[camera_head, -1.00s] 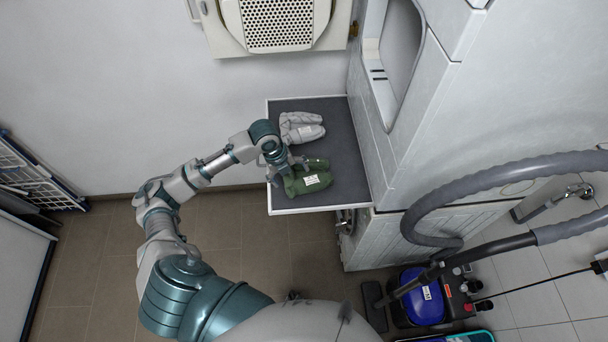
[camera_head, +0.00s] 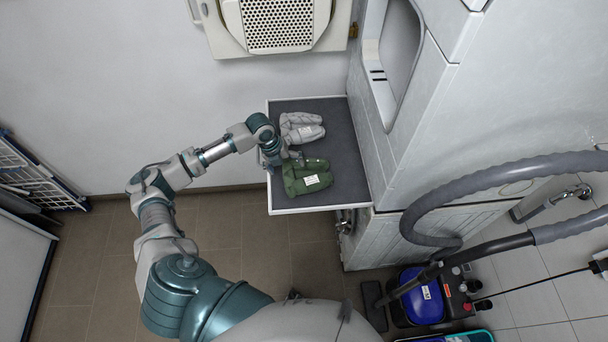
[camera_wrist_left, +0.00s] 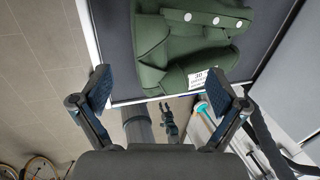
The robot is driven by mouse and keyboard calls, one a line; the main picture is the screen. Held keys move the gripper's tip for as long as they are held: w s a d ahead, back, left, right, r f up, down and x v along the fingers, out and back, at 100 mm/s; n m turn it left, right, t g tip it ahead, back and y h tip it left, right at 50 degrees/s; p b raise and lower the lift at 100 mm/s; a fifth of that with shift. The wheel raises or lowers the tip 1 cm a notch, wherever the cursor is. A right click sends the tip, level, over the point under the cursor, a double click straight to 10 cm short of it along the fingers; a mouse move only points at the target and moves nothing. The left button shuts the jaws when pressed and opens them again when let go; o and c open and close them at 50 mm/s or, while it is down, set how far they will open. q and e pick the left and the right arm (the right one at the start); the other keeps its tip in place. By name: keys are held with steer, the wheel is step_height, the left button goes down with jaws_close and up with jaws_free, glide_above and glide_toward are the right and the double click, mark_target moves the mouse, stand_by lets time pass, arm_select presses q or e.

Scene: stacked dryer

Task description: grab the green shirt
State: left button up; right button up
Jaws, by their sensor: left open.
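The green shirt (camera_head: 309,180) lies folded on the dark pull-out shelf (camera_head: 345,188), near its front edge, with a white label on it. In the left wrist view the green shirt (camera_wrist_left: 182,40) shows buttons and the label, beyond the fingertips. My left gripper (camera_head: 277,160) is at the shelf's left side, just left of the shirt. In the left wrist view my left gripper (camera_wrist_left: 160,92) is open, with its fingers wide apart and nothing between them. Whether a fingertip touches the shirt I cannot tell.
A grey folded garment (camera_head: 302,128) lies behind the green shirt on the shelf. The white dryer stack (camera_head: 420,130) stands right of the shelf. A grey hose (camera_head: 480,185) and a blue vacuum cleaner (camera_head: 424,296) are at the lower right. The floor left of the shelf is clear.

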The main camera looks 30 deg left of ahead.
mark_target(291, 174)
arm_select(q)
steer(key=x, duration=0.5)
steer(key=shift+w+f+p, duration=0.1)
steer(key=shift+f+p, duration=0.15)
steer(key=shift+p, duration=0.1)
steer(key=c, duration=1.7)
